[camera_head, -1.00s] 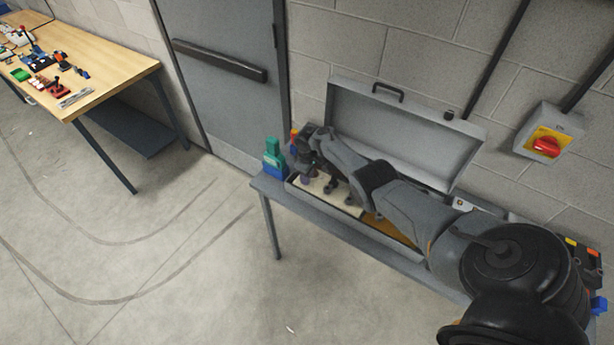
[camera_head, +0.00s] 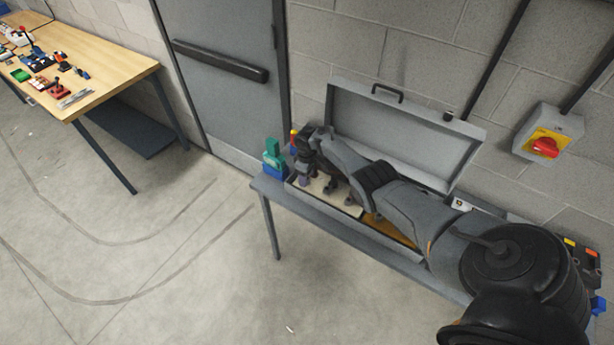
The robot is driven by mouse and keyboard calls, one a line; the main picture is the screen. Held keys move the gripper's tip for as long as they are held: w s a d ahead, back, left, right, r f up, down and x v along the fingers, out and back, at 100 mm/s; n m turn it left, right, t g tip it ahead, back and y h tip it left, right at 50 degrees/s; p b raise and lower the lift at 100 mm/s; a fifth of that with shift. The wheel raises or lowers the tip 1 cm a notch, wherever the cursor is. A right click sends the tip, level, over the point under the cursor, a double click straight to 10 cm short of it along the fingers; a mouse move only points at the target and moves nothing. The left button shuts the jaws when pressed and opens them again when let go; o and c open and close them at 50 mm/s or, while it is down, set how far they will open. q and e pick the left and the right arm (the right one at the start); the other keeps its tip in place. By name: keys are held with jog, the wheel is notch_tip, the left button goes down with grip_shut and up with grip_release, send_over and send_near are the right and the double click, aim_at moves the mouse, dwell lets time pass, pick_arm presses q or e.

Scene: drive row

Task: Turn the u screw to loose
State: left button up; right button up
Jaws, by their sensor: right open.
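My right arm reaches in from the lower right over a grey metal box (camera_head: 404,136) with its lid raised, on a narrow grey table. My right gripper (camera_head: 306,180) is open at the left end of the box, low over a pale panel (camera_head: 341,204) with small dark parts on it. The u screw cannot be made out; the gripper and arm cover much of the panel. I cannot tell whether the fingers touch anything. My left gripper is not in view.
A green and blue object (camera_head: 274,160) stands at the table's left end, close to my gripper. A yellow box with a red rotary switch (camera_head: 545,147) is on the wall. A wooden bench (camera_head: 105,82) with tools stands far left. The floor between is clear.

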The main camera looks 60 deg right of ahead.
aim_at(308, 180)
notch_tip(308, 180, up, 10)
jog(key=p, duration=0.4)
jog(key=shift+s, duration=0.1)
dwell(0.4)
jog(key=s+a+r+n+t+h+p, duration=0.15)
jog(key=s+a, duration=0.25)
jog(key=a, duration=0.4)
jog(key=s+a+h+p, duration=0.15)
jog(key=s+a, duration=0.25)
jog(key=a, duration=0.4)
jog(key=s+a+r+n+t+p, duration=0.15)
jog(key=s+a, duration=0.25)
jog(key=a, duration=0.4)
jog(key=s+a+r+m+y+p, duration=0.1)
jog(key=s+a+r+y+p, duration=0.1)
jog(key=s+a+r, duration=0.9)
jog(key=a+y, duration=0.1)
jog(key=a, duration=0.2)
jog(key=shift+s+a+m+t, duration=0.15)
jog(key=shift+s+m+t, duration=0.15)
jog(key=shift+m, duration=0.1)
